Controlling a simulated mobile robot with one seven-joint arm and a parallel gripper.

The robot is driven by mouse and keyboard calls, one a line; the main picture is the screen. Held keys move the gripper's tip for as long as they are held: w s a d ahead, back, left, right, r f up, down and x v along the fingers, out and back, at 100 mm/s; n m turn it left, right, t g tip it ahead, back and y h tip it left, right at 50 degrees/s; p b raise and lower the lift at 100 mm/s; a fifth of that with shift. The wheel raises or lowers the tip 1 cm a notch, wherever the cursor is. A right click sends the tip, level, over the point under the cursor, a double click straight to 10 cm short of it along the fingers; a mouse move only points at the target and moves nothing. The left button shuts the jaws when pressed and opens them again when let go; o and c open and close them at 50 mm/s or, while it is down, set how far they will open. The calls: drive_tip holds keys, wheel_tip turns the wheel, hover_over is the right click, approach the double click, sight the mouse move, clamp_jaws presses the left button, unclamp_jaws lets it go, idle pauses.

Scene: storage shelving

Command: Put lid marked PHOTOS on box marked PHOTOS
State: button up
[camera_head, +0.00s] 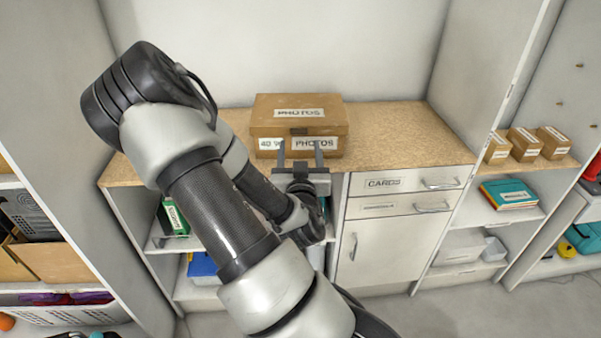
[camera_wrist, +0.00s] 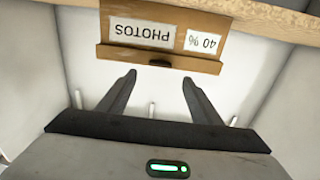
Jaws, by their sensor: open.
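The brown cardboard box (camera_head: 267,155) marked PHOTOS and 40 % stands on the wooden counter top in the head view. Its label side faces me, and it also shows upside down in the wrist view (camera_wrist: 190,23). A brown lid (camera_head: 335,108) with a pale, blurred label lies flat on top of the box. Its front edge (camera_wrist: 200,62) with a dark notch shows in the wrist view. I cannot tell whether it is fully seated. My gripper (camera_head: 300,148) is open and empty in front of the box. Its fingers (camera_wrist: 158,77) are apart and point toward the lid's edge.
The counter top (camera_head: 395,140) is clear right of the box. A wall stands behind it. Drawers, one marked CARDS (camera_head: 383,183), are below right. A tall side panel bounds the counter right.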

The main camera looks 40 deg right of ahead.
drive_tip(key=p+v, duration=1)
drive_tip(key=p, duration=0.1)
drive_tip(key=shift+p, duration=0.3)
drive_tip(key=shift+r, duration=0.1)
